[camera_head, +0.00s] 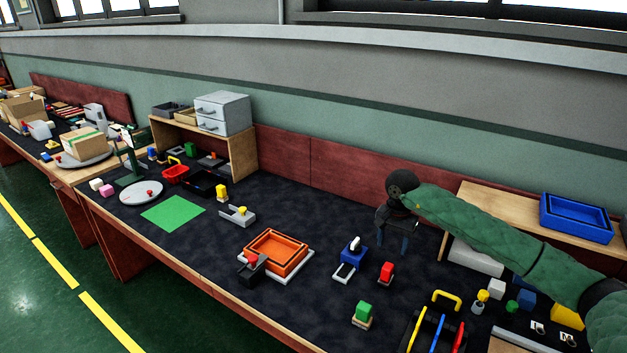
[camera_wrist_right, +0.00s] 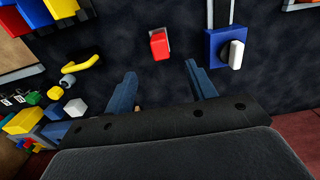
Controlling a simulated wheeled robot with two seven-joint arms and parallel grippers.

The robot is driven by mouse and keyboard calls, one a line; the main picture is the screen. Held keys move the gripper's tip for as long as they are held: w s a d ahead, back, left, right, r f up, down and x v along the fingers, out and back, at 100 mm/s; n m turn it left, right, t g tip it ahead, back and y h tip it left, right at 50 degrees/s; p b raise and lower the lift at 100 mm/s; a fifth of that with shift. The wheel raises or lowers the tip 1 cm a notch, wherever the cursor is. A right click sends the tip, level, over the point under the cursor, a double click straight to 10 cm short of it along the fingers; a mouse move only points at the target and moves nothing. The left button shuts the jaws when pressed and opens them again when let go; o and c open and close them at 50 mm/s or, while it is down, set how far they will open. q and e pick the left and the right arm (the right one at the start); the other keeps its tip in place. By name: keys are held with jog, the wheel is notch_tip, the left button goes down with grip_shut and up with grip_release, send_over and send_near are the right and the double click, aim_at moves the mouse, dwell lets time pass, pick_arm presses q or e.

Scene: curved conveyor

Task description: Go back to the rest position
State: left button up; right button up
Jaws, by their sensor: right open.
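My right gripper (camera_head: 393,240) hangs above the dark table mat from the green-sleeved right arm, which comes in from the right. In the right wrist view its two blue fingers (camera_wrist_right: 160,88) are spread apart with nothing between them. A red block (camera_head: 387,270) on a small base stands on the mat just in front of the gripper; it also shows in the right wrist view (camera_wrist_right: 159,45), beyond the fingertips. A blue device with a white knob (camera_head: 353,253) stands left of the gripper. My left gripper is not in view.
An orange tray (camera_head: 276,251) sits on a white base left of centre. A green block (camera_head: 363,312) stands near the front edge. Several small blocks and a yellow handle (camera_head: 447,298) crowd the right side, below a wooden shelf with a blue bin (camera_head: 577,217). The mat behind the orange tray is clear.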

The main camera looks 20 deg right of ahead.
jog(key=s+a+f+m+t+y, duration=0.15)
jog(key=a+y, duration=0.35)
jog(key=a, duration=0.7)
jog(key=s+a+m+t+y, duration=0.15)
jog(key=a+y, duration=0.35)
jog(key=a, duration=0.8)
jog(key=s+a+r+m+t+y, duration=0.3)
jog(key=a+r+m+t+y, duration=0.6)
jog(key=m, duration=0.8)
jog(key=s+d+f+m+t+h, duration=0.1)
jog(key=s+d+f+m+h, duration=0.5)
jog(key=m+h, duration=0.7)
jog(key=s+d+f+m+t+h, duration=0.25)
jog(key=d+f+m+h, duration=0.5)
jog(key=m, duration=1.05)
jog(key=s+a+f+m+g+y, duration=0.1)
jog(key=s+f+m+g, duration=0.45)
jog(key=s, duration=0.55)
jog(key=s+a+f+m+g+y, duration=0.1)
jog(key=s+f+m+g, duration=0.4)
jog(key=s, duration=0.7)
jog(key=s+a+f+g, duration=0.1)
jog(key=a+f, duration=0.2)
jog(key=f, duration=0.6)
jog(key=s+a+f+n+g, duration=0.1)
jog(key=a+f+g, duration=0.1)
jog(key=f, duration=0.7)
jog(key=shift+a+f+g, duration=0.3)
jog(key=shift+a, duration=0.15)
jog(key=shift+n+y, duration=0.25)
